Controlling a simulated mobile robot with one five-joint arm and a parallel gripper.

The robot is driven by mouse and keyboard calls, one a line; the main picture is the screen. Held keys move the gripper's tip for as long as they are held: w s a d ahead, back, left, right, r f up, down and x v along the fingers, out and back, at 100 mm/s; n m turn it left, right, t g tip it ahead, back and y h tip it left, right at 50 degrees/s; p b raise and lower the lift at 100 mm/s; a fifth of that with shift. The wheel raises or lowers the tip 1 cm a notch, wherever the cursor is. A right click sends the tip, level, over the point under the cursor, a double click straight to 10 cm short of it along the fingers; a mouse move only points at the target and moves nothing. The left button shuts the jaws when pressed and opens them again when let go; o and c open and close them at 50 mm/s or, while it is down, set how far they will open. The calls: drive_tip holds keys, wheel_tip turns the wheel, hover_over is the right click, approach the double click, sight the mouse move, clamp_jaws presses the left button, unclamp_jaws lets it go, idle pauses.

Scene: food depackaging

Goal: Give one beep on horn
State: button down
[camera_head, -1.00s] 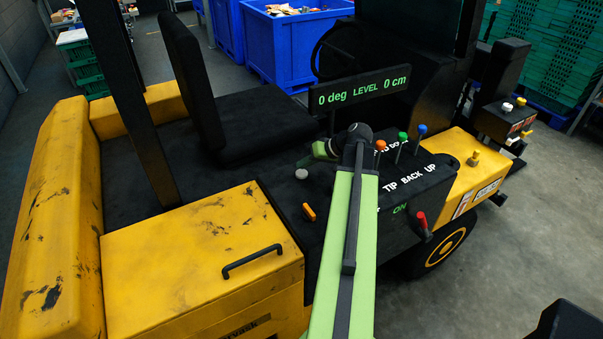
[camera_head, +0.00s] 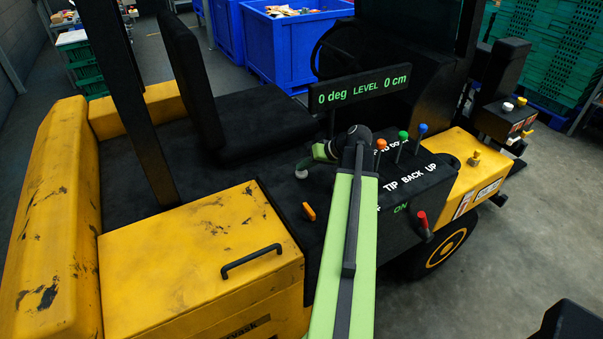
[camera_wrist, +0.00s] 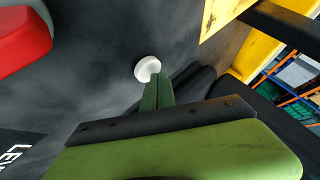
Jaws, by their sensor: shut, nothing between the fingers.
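A small round pale button (camera_head: 301,174), which looks like the horn button, sits on the black console of the yellow forklift. It shows as a white knob (camera_wrist: 147,68) in the wrist view. No horn label is readable. My gripper (camera_head: 304,165) is shut and empty, with its green fingertips (camera_wrist: 156,78) right at the button. The tips overlap the button's edge in the wrist view. I cannot tell whether they press it or hover just over it.
An orange switch (camera_head: 309,211) is in front of the button. Orange, green and blue-topped levers (camera_head: 402,146) and a red lever (camera_head: 422,220) stand to the right. A display (camera_head: 360,88) reading "0 deg LEVEL 0 cm" is behind. The seat (camera_head: 250,118) is at left.

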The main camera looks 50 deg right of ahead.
sight(304, 173)
drive_tip(key=shift+f, duration=0.25)
idle(0.4)
drive_tip(key=shift+r+p, duration=0.7)
drive_tip(key=shift+r, duration=0.15)
wheel_tip(304, 173, up, 5)
drive_tip(key=p, duration=0.5)
drive_tip(key=shift+r, duration=0.1)
idle(0.5)
